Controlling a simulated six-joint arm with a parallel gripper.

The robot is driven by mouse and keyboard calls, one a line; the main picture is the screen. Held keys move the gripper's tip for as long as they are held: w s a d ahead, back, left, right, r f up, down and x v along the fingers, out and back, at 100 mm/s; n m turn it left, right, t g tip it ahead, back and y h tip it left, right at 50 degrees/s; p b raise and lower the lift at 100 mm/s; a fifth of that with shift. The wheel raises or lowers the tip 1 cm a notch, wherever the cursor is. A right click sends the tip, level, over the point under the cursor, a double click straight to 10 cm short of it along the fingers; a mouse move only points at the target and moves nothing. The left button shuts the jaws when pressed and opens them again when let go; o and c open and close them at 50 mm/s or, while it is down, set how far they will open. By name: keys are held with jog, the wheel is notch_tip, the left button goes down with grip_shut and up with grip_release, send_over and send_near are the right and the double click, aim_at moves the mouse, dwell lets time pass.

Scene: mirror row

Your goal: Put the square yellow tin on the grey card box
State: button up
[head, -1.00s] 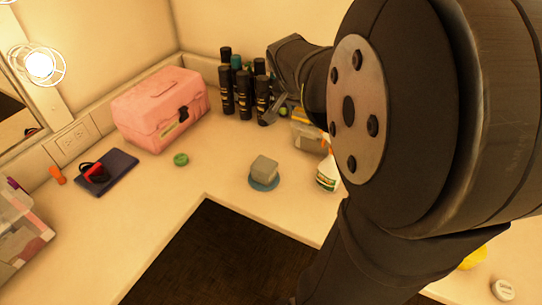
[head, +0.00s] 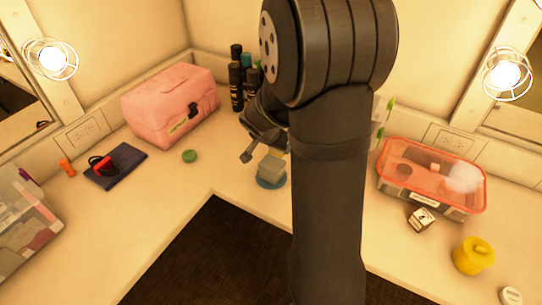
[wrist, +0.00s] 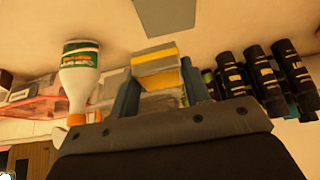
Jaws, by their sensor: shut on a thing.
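The grey card box (head: 272,167) stands on a blue round disc (head: 270,182) on the counter, left of my arm in the head view. It also shows at the top of the wrist view (wrist: 165,16). My gripper (head: 260,152) is close beside and above the box in the head view. In the wrist view my gripper (wrist: 158,90) is shut on the square yellow tin (wrist: 155,65), which sits between the two fingers with a yellow band and grey faces showing. The tin cannot be made out clearly in the head view. I cannot tell whether it touches the box.
A pink case (head: 170,105) and dark bottles (head: 237,80) stand behind. A clear red-rimmed container (head: 430,180), small box (head: 420,219) and round yellow pot (head: 473,256) are at right.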

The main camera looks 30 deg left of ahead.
aim_at(270, 153)
jog(key=shift+s+a+f, duration=0.15)
jog(key=shift+a+f, duration=0.65)
jog(key=shift+a, duration=0.3)
jog(key=shift+f, duration=1.85)
jog(key=shift+f, duration=0.1)
jog(key=o, duration=1)
jog(key=shift+s+r, duration=0.15)
jog(key=shift+r, duration=0.3)
jog(key=v, duration=1.1)
jog(key=shift+s+r, duration=0.1)
